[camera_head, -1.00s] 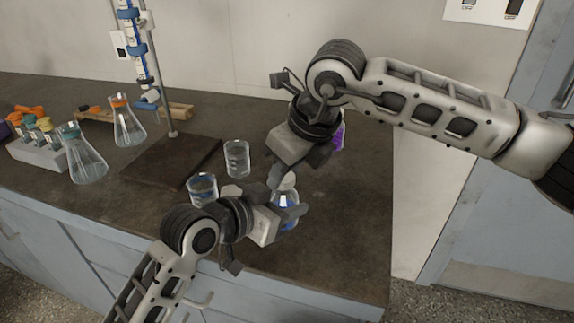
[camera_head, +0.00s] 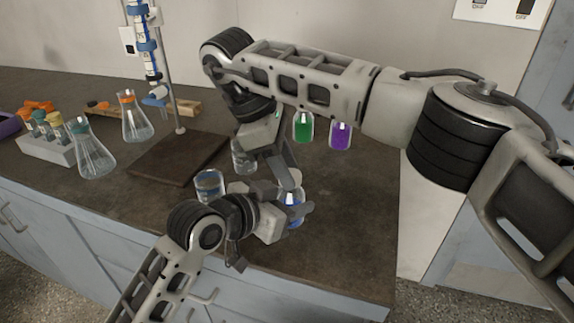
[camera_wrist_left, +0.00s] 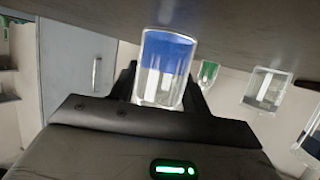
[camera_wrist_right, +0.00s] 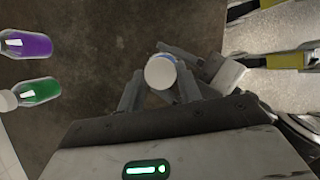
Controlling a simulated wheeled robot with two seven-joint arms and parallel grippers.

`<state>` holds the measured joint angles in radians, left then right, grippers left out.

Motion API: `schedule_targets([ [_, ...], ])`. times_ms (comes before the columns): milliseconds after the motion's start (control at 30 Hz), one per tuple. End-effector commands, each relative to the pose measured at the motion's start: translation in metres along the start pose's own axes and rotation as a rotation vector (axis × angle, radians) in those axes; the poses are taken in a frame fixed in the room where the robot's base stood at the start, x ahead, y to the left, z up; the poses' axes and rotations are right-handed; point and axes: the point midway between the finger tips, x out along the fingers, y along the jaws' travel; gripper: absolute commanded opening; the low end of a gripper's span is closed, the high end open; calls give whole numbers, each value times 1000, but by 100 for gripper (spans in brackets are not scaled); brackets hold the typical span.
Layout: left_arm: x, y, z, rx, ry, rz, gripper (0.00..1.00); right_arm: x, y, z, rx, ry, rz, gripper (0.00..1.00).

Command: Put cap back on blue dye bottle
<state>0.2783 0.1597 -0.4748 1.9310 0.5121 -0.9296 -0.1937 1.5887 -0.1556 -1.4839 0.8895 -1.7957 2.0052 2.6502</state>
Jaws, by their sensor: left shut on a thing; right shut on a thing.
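The blue dye bottle (camera_head: 293,198) stands near the front right of the bench. My left gripper (camera_head: 290,213) is shut around it from the side. In the left wrist view the bottle (camera_wrist_left: 165,68) shows clear glass and blue liquid between the fingers. My right gripper (camera_head: 292,180) is above the bottle, with its fingers pointing down. In the right wrist view the round white cap (camera_wrist_right: 160,72) sits between its fingertips, and the gripper is shut on it. The cap is over the bottle's top, with a little blue at its edge. Whether it is seated on the neck cannot be told.
A green bottle (camera_head: 303,127) and a purple bottle (camera_head: 340,135) stand behind, to the right. Beakers (camera_head: 209,186) stand left of my grippers. A stand base (camera_head: 180,158), flasks (camera_head: 95,158) and a tube rack (camera_head: 48,148) are further left. The right bench area is clear.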

Motion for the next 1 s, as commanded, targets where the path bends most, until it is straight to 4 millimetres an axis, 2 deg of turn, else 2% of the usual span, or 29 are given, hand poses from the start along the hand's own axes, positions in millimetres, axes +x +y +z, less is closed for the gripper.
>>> schedule_targets([
  [100, 0, 0, 0, -1, -1, -1, 0, 0, 2, 0, 197, 1, -83, 14],
  [200, 0, 0, 0, -1, -1, -1, 0, 0, 2, 0, 277, 1, -117, 14],
  [500, 0, 0, 0, -1, -1, -1, 0, 0, 2, 0, 296, 2, -124, 14],
  [533, 0, 0, 0, -1, -1, -1, 0, 0, 2, 0, 295, 2, -124, 37],
  [600, 0, 0, 0, -1, -1, -1, 0, 0, 2, 0, 295, 2, -124, 56],
  [833, 0, 0, 0, -1, -1, -1, 0, -1, 2, 0, 291, 2, -124, 56],
  [1000, 0, 0, 0, -2, -2, -1, 0, -19, 2, 7, 292, 3, -120, 56],
])
